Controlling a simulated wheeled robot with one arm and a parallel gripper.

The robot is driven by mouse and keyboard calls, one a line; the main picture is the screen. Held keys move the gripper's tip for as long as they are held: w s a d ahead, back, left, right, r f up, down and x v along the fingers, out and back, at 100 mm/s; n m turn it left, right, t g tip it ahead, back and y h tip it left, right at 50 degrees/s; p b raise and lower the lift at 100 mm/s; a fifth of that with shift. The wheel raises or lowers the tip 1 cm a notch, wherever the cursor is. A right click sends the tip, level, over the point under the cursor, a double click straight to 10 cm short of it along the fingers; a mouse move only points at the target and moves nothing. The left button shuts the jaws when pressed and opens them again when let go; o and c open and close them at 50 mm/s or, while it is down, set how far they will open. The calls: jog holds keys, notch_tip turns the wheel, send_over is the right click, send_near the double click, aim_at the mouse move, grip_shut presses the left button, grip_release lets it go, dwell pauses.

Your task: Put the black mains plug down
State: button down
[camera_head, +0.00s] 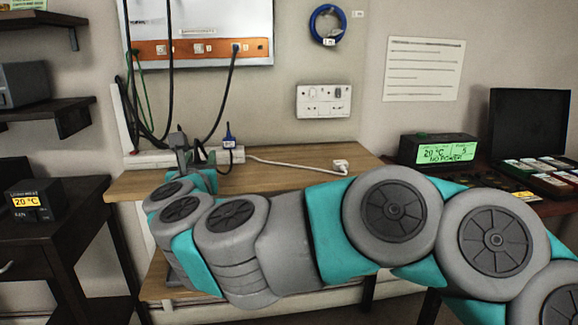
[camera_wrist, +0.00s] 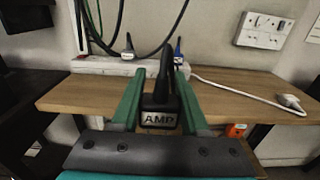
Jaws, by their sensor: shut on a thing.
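My gripper (camera_wrist: 159,85) is shut on the black mains plug (camera_wrist: 159,105), which carries a white AMP label. The plug sits between the two green fingers, with its dark cord end upward. In the head view my gripper (camera_head: 188,155) is over the left part of the wooden shelf (camera_head: 275,177), in front of the white power strip (camera_head: 143,159). The strip also shows behind the plug in the wrist view (camera_wrist: 92,66). I cannot tell whether the plug touches the shelf.
A blue plug (camera_head: 229,141) stands in the strip, and a dark plug (camera_wrist: 128,50) stands left of it. The strip's white lead ends in a white plug (camera_head: 340,166) on the shelf. A double wall socket (camera_head: 323,101) is above. The shelf's middle is mostly clear.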

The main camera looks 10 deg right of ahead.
jog(key=shift+s+d, duration=0.45)
jog(key=shift+s, duration=0.3)
jog(key=w, duration=0.5)
jog(key=w+f+p, duration=0.1)
jog(key=w, duration=0.9)
jog(key=shift+w+a+f+p, duration=0.25)
jog(key=shift+p, duration=0.1)
jog(key=shift+w+f, duration=0.15)
jog(key=shift+f, duration=1.65)
jog(key=shift+f, duration=0.2)
jog(key=shift+c, duration=2.1)
grip_release()
jog(key=shift+r, duration=0.1)
